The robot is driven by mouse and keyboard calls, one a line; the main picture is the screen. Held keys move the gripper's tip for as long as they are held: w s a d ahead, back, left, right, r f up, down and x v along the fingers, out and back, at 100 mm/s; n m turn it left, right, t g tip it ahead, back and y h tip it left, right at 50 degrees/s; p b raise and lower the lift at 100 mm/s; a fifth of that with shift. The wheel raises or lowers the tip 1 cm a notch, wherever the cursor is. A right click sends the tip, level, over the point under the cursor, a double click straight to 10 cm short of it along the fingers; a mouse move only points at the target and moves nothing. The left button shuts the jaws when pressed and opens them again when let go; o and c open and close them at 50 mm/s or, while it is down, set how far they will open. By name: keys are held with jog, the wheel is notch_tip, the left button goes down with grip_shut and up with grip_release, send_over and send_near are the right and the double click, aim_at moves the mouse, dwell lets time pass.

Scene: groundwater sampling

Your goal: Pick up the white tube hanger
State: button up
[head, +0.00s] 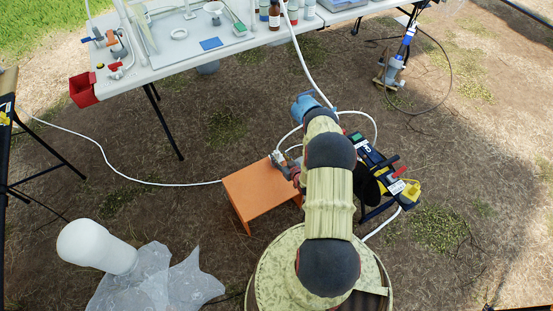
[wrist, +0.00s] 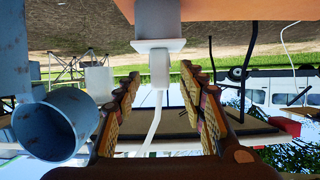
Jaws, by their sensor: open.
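The white tube hanger (wrist: 158,46) shows in the wrist view, which is upside down, as a square plate with a narrower block and a white tube running from it. It stands against the orange stool (wrist: 225,9), which also shows in the head view (head: 252,192). My gripper (wrist: 160,80) is open, with one finger on each side of the hanger's narrow block and visible gaps between. In the head view my gripper (head: 287,165) is at the stool's back right edge, mostly covered by my arm. A small pale piece at its tip there is too small to make out.
A blue pipe (wrist: 58,128) is close to the left finger in the wrist view. A yellow-and-black case (head: 380,170) lies right of my arm. White tubing (head: 130,177) crosses the ground. A white table (head: 165,60) stands behind. Plastic sheeting (head: 155,280) lies front left.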

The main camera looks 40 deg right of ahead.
aim_at(278, 155)
jog(key=b+x, duration=0.1)
jog(key=x, duration=0.1)
jog(key=shift+w+f, duration=0.2)
jog(key=shift+w, duration=0.15)
jog(key=shift+w+d, duration=0.25)
jog(key=shift+w, duration=0.15)
jog(key=shift+c, duration=1.4)
jog(key=c, duration=0.8)
